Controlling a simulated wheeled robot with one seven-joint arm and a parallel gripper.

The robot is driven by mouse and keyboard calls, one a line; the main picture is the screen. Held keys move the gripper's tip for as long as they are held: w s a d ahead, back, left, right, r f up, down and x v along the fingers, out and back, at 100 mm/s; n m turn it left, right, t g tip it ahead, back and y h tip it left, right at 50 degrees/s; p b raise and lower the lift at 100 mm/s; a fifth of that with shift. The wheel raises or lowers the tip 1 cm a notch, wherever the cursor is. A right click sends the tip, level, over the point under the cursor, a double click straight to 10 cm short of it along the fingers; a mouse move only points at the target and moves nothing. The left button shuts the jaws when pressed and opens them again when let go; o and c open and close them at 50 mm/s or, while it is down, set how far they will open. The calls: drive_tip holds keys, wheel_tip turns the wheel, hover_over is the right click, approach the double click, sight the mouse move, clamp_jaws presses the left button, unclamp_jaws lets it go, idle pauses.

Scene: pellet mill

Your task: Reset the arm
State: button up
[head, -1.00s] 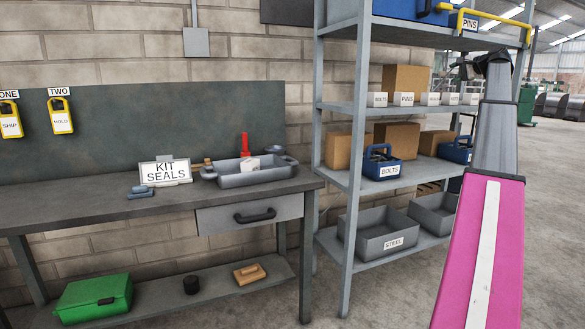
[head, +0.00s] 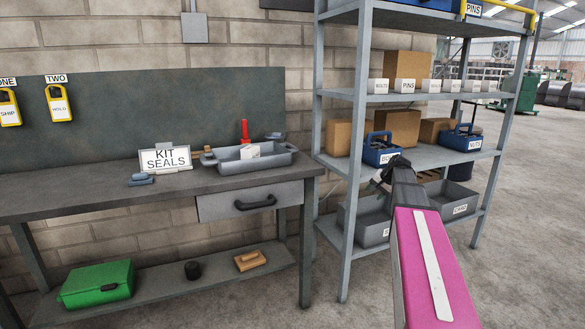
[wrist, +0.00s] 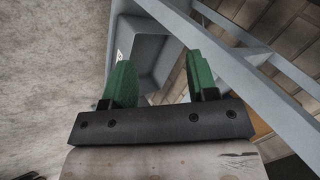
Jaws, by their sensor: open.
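My arm, with its magenta link, reaches up from the lower right of the head view. My gripper (head: 385,175) is at its far end, in front of the shelf rack (head: 352,190), at about the height of the middle shelf. In the wrist view my gripper (wrist: 160,82) shows two green fingers standing apart, with nothing between them held. Beyond the fingers are grey rack posts and a grey bin (wrist: 148,45). In the head view the fingers are small and partly hidden by the wrist.
Open floor lies at the right.

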drive_tip(key=s+a+f+n+g+h, duration=0.1)
drive_tip(key=s+a+f, duration=0.4)
drive_tip(key=s, duration=0.5)
drive_tip(key=s+a+f+n+g+h, duration=0.1)
drive_tip(key=s+a+f, duration=0.4)
drive_tip(key=s+f, duration=0.5)
drive_tip(key=s+a+f+n+g+h, duration=0.2)
drive_tip(key=s+a+f, duration=0.4)
drive_tip(key=s, duration=0.4)
drive_tip(key=f+n+g, duration=0.1)
drive_tip(key=n, duration=0.1)
drive_tip(key=shift+s+f+n+g, duration=0.3)
drive_tip(key=shift+f+n, duration=0.1)
